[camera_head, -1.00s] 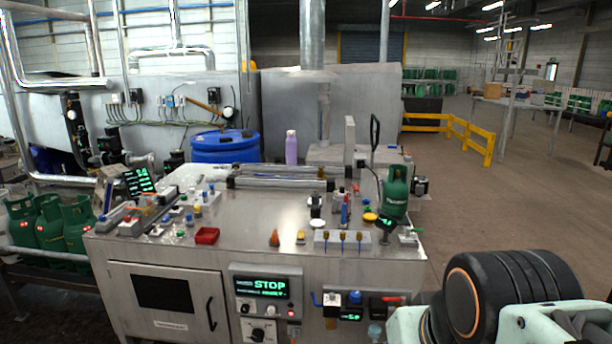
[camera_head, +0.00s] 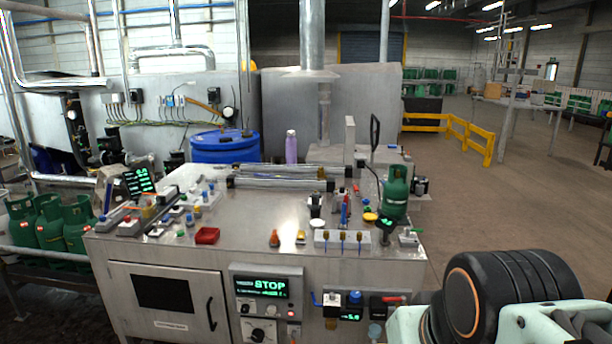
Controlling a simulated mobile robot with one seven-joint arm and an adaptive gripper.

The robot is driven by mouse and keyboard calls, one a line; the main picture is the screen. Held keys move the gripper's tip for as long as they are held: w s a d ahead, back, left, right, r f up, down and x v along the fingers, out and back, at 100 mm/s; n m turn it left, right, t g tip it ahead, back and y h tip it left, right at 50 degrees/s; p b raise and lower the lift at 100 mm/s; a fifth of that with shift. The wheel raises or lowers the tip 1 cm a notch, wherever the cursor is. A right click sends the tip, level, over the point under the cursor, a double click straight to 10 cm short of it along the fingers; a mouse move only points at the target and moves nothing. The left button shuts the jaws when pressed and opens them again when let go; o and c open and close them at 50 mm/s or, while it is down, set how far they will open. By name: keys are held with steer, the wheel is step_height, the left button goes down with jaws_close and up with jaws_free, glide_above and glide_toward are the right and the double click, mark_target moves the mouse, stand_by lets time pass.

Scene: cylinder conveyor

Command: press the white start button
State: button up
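A steel control bench (camera_head: 170,248) stands in front of me, with a front panel (camera_head: 266,285) whose display reads STOP in green letters. Small pale controls and a knob (camera_head: 258,331) sit below that display. A white round cap (camera_head: 155,232) lies at the left front of the bench top, and a white-topped control (camera_head: 331,298) is on the right front panel. I cannot tell which of these is the start button; labels are too small to read. My arm (camera_head: 510,300) shows at the lower right. My gripper is out of view.
Green gas cylinders (camera_head: 50,228) stand on a conveyor at the left. Another green cylinder (camera_head: 395,195) is at the bench's right end. Open floor lies to the right.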

jaws_close()
stand_by(1.1)
